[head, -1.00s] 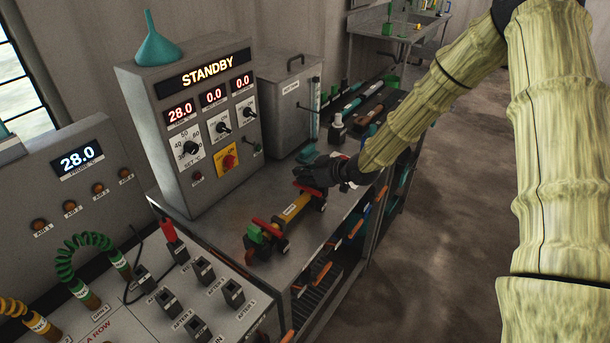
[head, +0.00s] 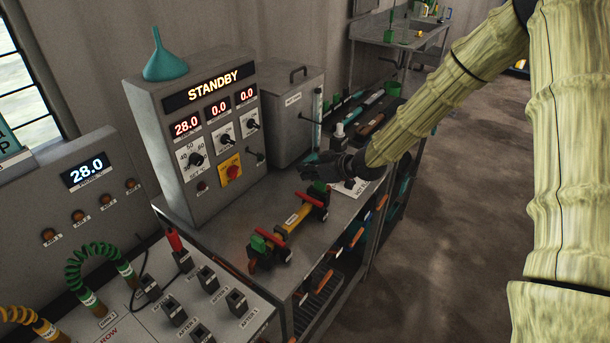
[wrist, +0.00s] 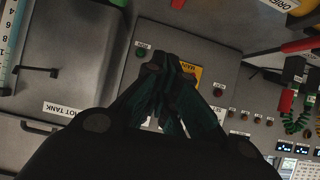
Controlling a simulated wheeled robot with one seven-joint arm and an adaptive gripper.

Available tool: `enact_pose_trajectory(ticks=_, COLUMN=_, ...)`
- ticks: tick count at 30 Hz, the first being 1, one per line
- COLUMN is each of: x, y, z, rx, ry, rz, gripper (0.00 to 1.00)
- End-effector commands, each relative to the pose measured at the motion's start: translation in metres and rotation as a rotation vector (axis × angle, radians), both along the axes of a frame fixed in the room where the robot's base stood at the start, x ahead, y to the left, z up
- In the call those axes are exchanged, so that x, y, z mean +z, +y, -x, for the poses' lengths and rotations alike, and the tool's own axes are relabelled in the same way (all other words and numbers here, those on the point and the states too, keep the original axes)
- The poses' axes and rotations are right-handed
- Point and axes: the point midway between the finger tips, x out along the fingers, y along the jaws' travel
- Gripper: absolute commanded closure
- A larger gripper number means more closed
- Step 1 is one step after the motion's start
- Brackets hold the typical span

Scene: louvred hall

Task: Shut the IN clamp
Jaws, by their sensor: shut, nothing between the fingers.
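A yellow tube (head: 297,220) lies on the bench in the head view, with a green fitting and a red-handled clamp at each end. The near clamp (head: 262,247) and the far clamp (head: 310,198) both show red levers lying roughly along the tube. I cannot read which one is marked IN, nor tell whether either is fully closed. My gripper (head: 312,167) is shut and empty, just behind and above the far end, apart from the tube as far as I can see. In the wrist view its dark fingers (wrist: 170,66) are together before the control cabinet.
The control cabinet (head: 205,140) reads STANDBY, with a teal funnel on top. A grey tank (head: 292,112) stands behind my gripper. A sloped panel with sockets (head: 215,300) and coiled hoses is at front left. Bare bench top (head: 215,235) lies left of the tube.

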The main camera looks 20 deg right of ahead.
Motion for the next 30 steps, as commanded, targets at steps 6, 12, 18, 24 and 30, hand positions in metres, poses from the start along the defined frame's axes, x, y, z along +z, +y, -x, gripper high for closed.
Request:
enact_pose_trajectory(ticks=6, x=0.013, y=-0.010, z=0.012, rx=-0.001, ry=-0.001, rz=-0.002, gripper=1.00)
enact_pose_trajectory(ticks=12, x=0.028, y=-0.018, z=0.024, rx=0.001, ry=-0.002, rz=-0.001, gripper=1.00)
enact_pose_trajectory(ticks=18, x=0.042, y=-0.027, z=0.035, rx=-0.001, ry=-0.001, rz=0.000, gripper=1.00)
enact_pose_trajectory(ticks=24, x=0.054, y=-0.034, z=0.044, rx=-0.001, ry=0.000, rz=-0.001, gripper=1.00)
enact_pose_trajectory(ticks=30, x=0.060, y=-0.038, z=0.049, rx=0.001, ry=0.000, rz=0.000, gripper=1.00)
